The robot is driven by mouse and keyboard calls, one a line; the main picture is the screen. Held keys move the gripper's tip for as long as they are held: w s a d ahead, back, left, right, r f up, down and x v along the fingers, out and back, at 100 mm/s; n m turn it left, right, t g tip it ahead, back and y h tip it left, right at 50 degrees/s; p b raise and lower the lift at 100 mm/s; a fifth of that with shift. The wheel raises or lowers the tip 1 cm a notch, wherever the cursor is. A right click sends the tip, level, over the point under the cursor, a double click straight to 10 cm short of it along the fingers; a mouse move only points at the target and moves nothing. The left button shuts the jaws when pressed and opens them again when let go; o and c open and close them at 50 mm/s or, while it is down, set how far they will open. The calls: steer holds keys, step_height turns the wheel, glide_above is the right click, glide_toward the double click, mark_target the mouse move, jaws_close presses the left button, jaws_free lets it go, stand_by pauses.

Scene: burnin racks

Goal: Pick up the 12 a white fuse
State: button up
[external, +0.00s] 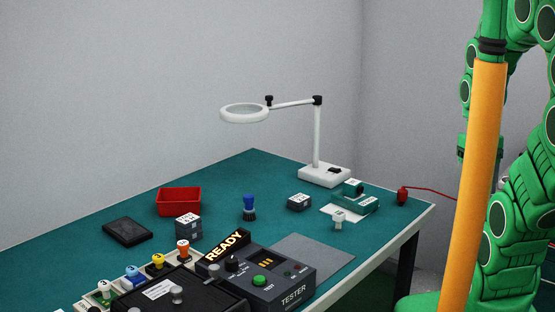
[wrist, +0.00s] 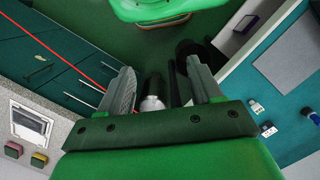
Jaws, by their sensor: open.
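A small pale white fuse-like piece (external: 339,218) stands on the teal bench, in front of a white card with a green device; its 12 A marking is too small to read. In the wrist view a small white piece (wrist: 255,107) on the bench at the right appears to be the same one. My gripper (wrist: 162,78) is open, its two grey fingers apart, well to the left of that piece and away from the bench top. A dark and silver cylinder (wrist: 152,96) shows between the fingers; I cannot tell what it is. The gripper is not clearly visible in the external view.

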steer(key=w+a+f+m+g+y, duration=0.25)
steer(key=w+a+f+y, duration=0.2)
steer(key=w+a, duration=0.35)
steer(key=m+t+y, duration=0.1)
steer(key=m+y, duration=0.6)
steer(key=m, duration=0.2)
glide_toward(344, 230)
steer(key=s+a+r, duration=0.1)
steer(key=s+r, duration=0.5)
steer(key=s, duration=0.1)
steer(key=w+f+m+t+y, duration=0.1)
steer(key=w+f+m, duration=0.1)
steer(key=w+f+m+t+y, duration=0.1)
steer(key=w+f+m, duration=0.1)
steer(key=w+m, duration=0.1)
steer(key=shift+w+a+f+m, duration=0.1)
steer(key=shift+w+f+m, duration=0.1)
steer(key=shift+f+m, duration=0.15)
steer(key=shift+x, duration=3.85)
steer(key=shift+f, duration=0.15)
steer(key=shift+c, duration=0.2)
jaws_close()
